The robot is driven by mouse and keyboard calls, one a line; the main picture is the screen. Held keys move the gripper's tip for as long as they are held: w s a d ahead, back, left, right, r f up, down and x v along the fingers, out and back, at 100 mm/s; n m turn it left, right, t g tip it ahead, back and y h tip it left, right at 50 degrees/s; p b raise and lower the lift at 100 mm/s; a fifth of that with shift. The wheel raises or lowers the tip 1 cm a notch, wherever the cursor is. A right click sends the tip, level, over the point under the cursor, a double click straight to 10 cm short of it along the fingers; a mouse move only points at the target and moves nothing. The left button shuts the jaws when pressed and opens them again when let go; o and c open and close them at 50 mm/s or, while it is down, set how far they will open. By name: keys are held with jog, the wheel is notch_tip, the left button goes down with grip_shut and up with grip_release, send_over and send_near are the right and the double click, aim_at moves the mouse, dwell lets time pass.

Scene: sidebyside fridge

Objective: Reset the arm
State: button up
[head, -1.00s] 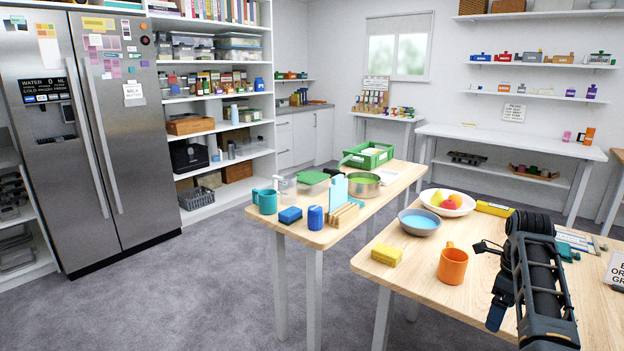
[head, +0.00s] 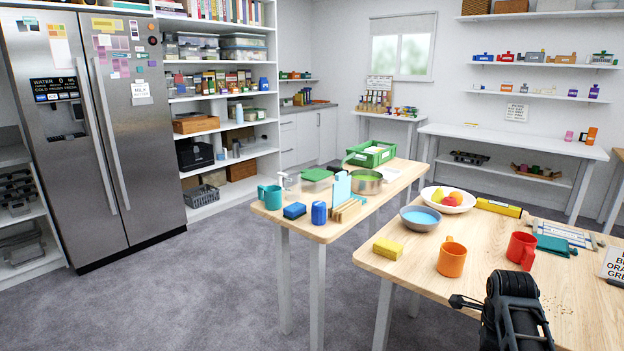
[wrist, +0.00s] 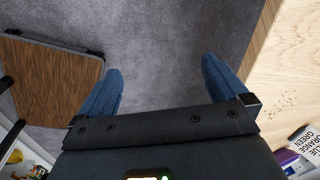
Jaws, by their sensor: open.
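My gripper (wrist: 162,82) shows in the wrist view with its two blue fingers wide apart and nothing between them. It is over bare grey carpet (wrist: 165,35), beside the edge of a light wooden table (wrist: 285,75). In the head view, a dark part of my arm (head: 515,310) shows at the bottom right, in front of the near table (head: 400,262). The fingers are not visible in the head view.
The near table holds an orange mug (head: 451,259), a red mug (head: 520,247), a yellow sponge (head: 387,249) and a grey bowl (head: 420,218). A dark wooden panel (wrist: 50,80) lies left of my gripper. Open carpet (head: 200,275) lies before the fridge (head: 95,140).

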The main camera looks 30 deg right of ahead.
jog(key=s+a+f+n+t+h, duration=0.1)
jog(key=s+a+f+n+t, duration=0.1)
jog(key=s+a+f+n, duration=0.3)
jog(key=a+f+n+t+h, duration=0.1)
jog(key=a+f+n, duration=0.15)
jog(key=a, duration=0.45)
jog(key=s+a+r+n+t, duration=0.2)
jog(key=s+a+n+t, duration=0.1)
jog(key=s+a+n, duration=0.6)
jog(key=s+a+r+n+t+y, duration=0.1)
jog(key=s+a+r+n+t, duration=0.1)
jog(key=s+a+r+n, duration=0.2)
jog(key=s+a+r+n+t+y, duration=0.1)
jog(key=s+a+r+n+t, duration=0.2)
jog(key=a+r, duration=0.3)
jog(key=s+a+r+n+t+y, duration=0.1)
jog(key=s+a+r+n, duration=0.4)
jog(key=r, duration=0.8)
jog(key=shift+s+a+t+y, duration=0.4)
jog(key=shift+s+a+t, duration=0.2)
jog(key=shift+t, duration=0.2)
